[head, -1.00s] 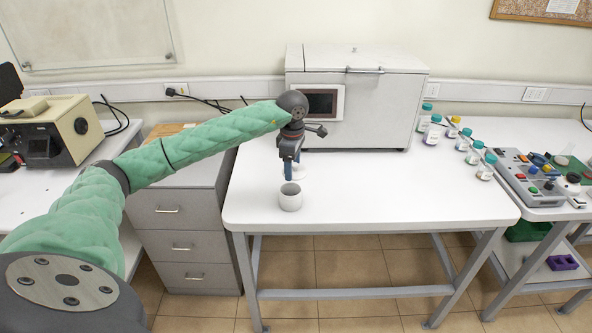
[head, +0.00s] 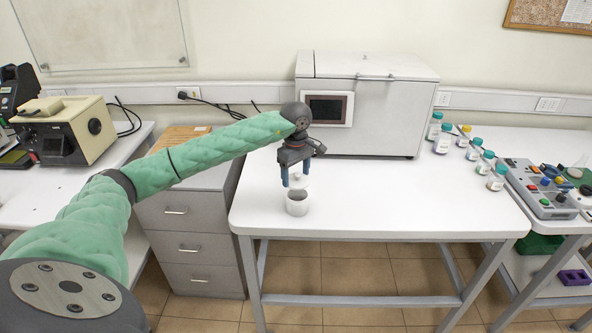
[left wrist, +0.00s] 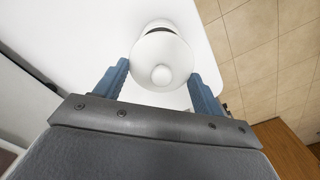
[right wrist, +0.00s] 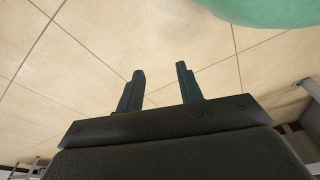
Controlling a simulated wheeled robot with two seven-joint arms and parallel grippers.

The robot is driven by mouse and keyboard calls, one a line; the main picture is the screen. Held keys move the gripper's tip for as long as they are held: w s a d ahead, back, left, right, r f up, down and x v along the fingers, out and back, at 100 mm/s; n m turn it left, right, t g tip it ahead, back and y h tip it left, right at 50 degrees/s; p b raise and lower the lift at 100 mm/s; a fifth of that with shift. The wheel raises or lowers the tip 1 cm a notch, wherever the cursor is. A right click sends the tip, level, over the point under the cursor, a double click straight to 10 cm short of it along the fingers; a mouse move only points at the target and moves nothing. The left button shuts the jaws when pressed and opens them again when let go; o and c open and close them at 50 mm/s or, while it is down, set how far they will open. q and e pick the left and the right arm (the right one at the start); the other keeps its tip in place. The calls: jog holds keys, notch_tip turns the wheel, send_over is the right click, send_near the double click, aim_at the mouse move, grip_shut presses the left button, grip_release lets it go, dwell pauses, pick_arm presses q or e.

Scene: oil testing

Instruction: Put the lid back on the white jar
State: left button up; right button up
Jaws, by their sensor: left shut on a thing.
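The white jar (head: 297,208) stands upright and uncovered near the front left edge of the white table, its round opening showing. My left gripper (head: 296,181) is just above and behind the jar, fingers pointing down. It is shut on the white lid (left wrist: 160,62), whose round knob faces the wrist camera between the two blue fingers. In the left wrist view the jar (left wrist: 159,24) shows partly behind the lid, a dark gap marking its opening. The lid is apart from the jar rim in the head view. My right gripper (right wrist: 160,90) is open and empty above the tiled floor.
A large white box-shaped machine (head: 385,112) stands at the back of the table. Several teal-capped bottles (head: 442,142) and a control panel (head: 538,188) are to the right. The table middle is clear. A grey drawer cabinet (head: 190,230) is at the left.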

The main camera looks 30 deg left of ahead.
pick_arm(q)
notch_tip(320, 180, down, 2)
jog(key=shift+f, duration=0.1)
jog(key=shift+f+b, duration=0.25)
jog(key=shift+b, duration=0.05)
jog(key=shift+f+b, duration=0.8)
jog(key=shift+f, duration=0.1)
pick_arm(e)
jog(key=shift+w+a+r, duration=0.3)
jog(key=shift+r, duration=0.45)
jog(key=shift+w+a+r, duration=0.3)
jog(key=shift+w+r, duration=0.05)
jog(key=shift+r, duration=0.35)
jog(key=shift+w+a+r, duration=0.3)
jog(key=shift+r, duration=0.45)
pick_arm(q)
jog(key=shift+b, duration=0.8)
pick_arm(e)
jog(key=shift+f, duration=0.85)
pick_arm(q)
jog(key=shift+f+b, duration=0.15)
jog(key=shift+b, duration=0.7)
pick_arm(e)
jog(key=shift+f, duration=0.85)
pick_arm(q)
jog(key=o, duration=1.1)
jog(key=shift+o, duration=0.2)
